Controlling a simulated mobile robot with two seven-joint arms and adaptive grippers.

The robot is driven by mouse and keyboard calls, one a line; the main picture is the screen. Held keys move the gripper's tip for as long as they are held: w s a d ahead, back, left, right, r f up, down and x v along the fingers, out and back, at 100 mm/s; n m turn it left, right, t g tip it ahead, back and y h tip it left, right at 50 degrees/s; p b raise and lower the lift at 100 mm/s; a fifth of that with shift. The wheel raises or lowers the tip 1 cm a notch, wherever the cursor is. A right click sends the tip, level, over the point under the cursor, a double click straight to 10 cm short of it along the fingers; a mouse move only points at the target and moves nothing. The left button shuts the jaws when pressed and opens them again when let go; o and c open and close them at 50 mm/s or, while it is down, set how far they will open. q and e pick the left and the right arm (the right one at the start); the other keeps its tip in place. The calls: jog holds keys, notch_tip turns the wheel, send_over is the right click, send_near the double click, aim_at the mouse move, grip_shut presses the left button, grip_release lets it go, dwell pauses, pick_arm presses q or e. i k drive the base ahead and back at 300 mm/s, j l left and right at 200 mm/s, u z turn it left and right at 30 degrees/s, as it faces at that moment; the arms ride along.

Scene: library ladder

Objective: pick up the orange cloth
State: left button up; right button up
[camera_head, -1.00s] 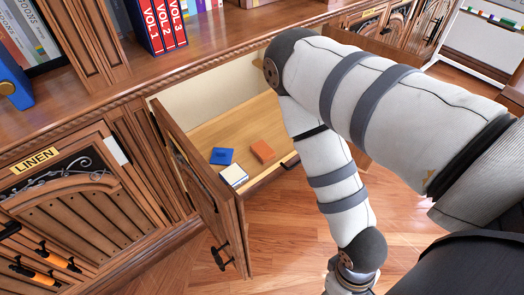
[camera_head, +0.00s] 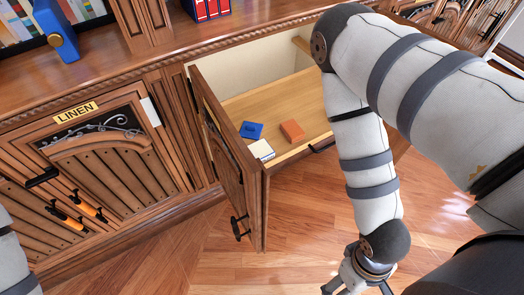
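The orange cloth (camera_head: 291,130) looks like a small folded block. It lies on the wooden floor of the open compartment (camera_head: 275,105), right of a blue folded item (camera_head: 251,130) and behind and right of a white one (camera_head: 262,150). My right gripper (camera_head: 357,288) is at the bottom edge, below and right of the cloth and well apart from it, in front of the cabinet. Its fingertips are cut off by the frame, so its opening is unclear. A bit of my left arm shows at the lower left edge; its gripper is out of view.
An open door (camera_head: 232,165) stands out left of the compartment. A closed cabinet front labelled LINEN (camera_head: 76,112) is farther left, with orange-and-black handles. Red books (camera_head: 207,8) and a blue object (camera_head: 57,30) stand on the counter. Wooden floor (camera_head: 290,235) is clear in front.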

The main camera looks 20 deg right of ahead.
aim_at(293, 132)
jog(key=i+l, duration=0.1)
jog(key=l, duration=0.25)
jog(key=i+l+u, duration=0.1)
jog(key=l, duration=0.25)
jog(key=i+l, duration=0.1)
jog(key=l, duration=0.25)
jog(key=i+l+u, duration=0.1)
jog(key=l, duration=0.25)
